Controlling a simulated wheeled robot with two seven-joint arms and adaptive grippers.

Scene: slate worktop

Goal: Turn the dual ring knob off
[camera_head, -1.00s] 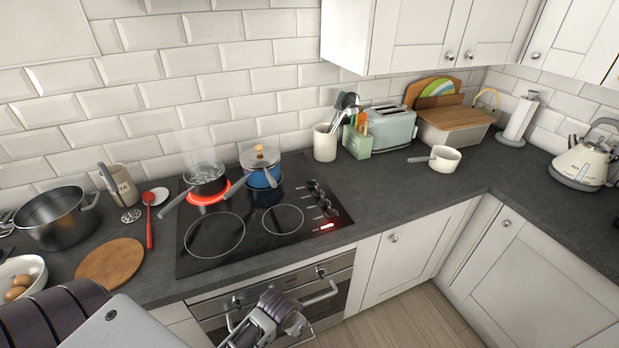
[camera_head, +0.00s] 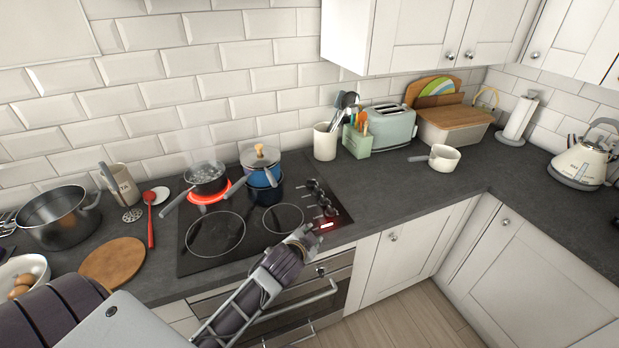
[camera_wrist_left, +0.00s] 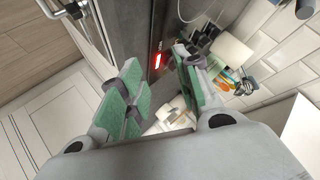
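The control knobs (camera_head: 322,197) stand in a row at the right side of the black hob (camera_head: 190,262). I cannot tell by label which is the dual ring knob. A rear-left ring (camera_head: 209,197) glows red under a steaming saucepan (camera_head: 205,178). My left gripper (camera_head: 303,238) is at the hob's front edge, just in front of the knobs and near a red-lit display (camera_head: 327,225). In the left wrist view, its green-padded fingers (camera_wrist_left: 157,82) are apart with nothing gripped, and the display (camera_wrist_left: 157,62) shows beyond them. My right gripper is not in view.
An oven handle (camera_head: 308,308) juts out below the front edge.

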